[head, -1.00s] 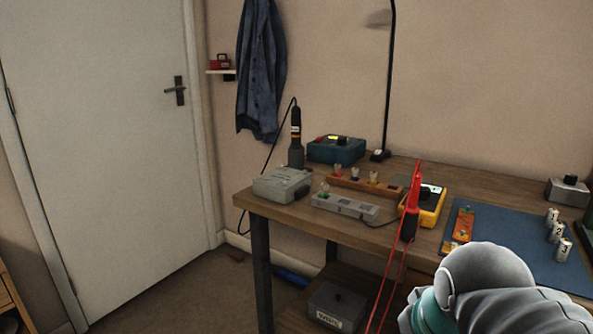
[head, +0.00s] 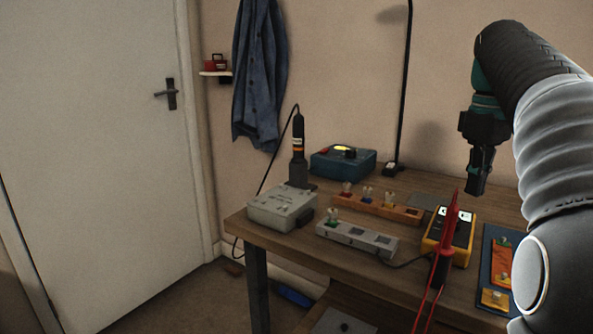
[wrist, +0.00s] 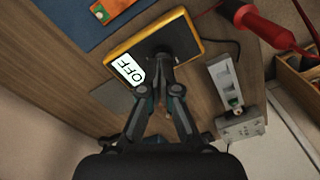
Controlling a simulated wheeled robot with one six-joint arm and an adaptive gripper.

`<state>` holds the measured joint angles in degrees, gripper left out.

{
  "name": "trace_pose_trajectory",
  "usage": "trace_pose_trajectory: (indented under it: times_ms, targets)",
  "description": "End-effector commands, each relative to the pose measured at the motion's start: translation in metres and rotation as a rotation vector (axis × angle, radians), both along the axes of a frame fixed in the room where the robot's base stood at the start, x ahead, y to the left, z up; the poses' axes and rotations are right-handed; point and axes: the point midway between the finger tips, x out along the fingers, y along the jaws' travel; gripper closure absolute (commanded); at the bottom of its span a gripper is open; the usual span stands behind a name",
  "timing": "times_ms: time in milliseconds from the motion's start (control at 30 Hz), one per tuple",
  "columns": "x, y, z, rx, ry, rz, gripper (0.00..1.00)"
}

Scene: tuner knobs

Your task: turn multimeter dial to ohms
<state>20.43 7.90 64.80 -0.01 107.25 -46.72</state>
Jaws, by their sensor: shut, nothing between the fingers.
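The multimeter is a yellow-edged box with a dark face (head: 461,232) on the workbench.
A red probe (head: 447,235) with red leads stands in front of the meter. A grey power strip (head: 357,240), an orange-brown rack (head: 375,205), a grey box (head: 281,207) and a blue box (head: 342,162) stand to the left. A blue mat (head: 487,262) lies right.

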Motion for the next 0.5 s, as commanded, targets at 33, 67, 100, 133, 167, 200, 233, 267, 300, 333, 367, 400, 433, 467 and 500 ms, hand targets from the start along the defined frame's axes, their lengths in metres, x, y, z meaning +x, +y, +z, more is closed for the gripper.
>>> trace_pose_trajectory:
  times_ms: [33,67,100,133,167,200,233,267,300,333,367,400,433,467,500]
  targets:
    - [0.0,-0.002,0.0,0.0,0.001,0.001,1.0]
    - [0.0,-0.003,-0.002,0.001,0.003,0.001,1.0]
    - [-0.001,-0.003,-0.004,0.002,0.003,0.0,1.0]
    - [-0.001,-0.004,-0.006,0.001,0.004,-0.002,1.0]
    - [-0.001,-0.005,-0.009,0.001,0.004,-0.004,1.0]
    - [-0.002,-0.005,-0.013,0.001,0.004,-0.005,1.0]
    - [-0.002,-0.006,-0.016,0.002,0.005,-0.007,1.0]
    - [-0.002,-0.006,-0.02,0.001,0.004,-0.008,1.0]
    - [-0.002,-0.007,-0.029,0.001,0.003,-0.009,1.0]
    - [-0.002,-0.007,-0.034,0.001,0.003,-0.01,1.0]
    - [-0.002,-0.007,-0.037,0.001,0.003,-0.01,1.0]
    - [-0.002,-0.007,-0.042,0.001,0.003,-0.01,1.0]
    - [-0.002,-0.007,-0.045,0.001,0.003,-0.01,1.0]
    - [-0.002,-0.007,-0.048,0.001,0.003,-0.01,1.0]
    - [-0.002,-0.006,-0.052,0.0,0.001,-0.009,1.0]
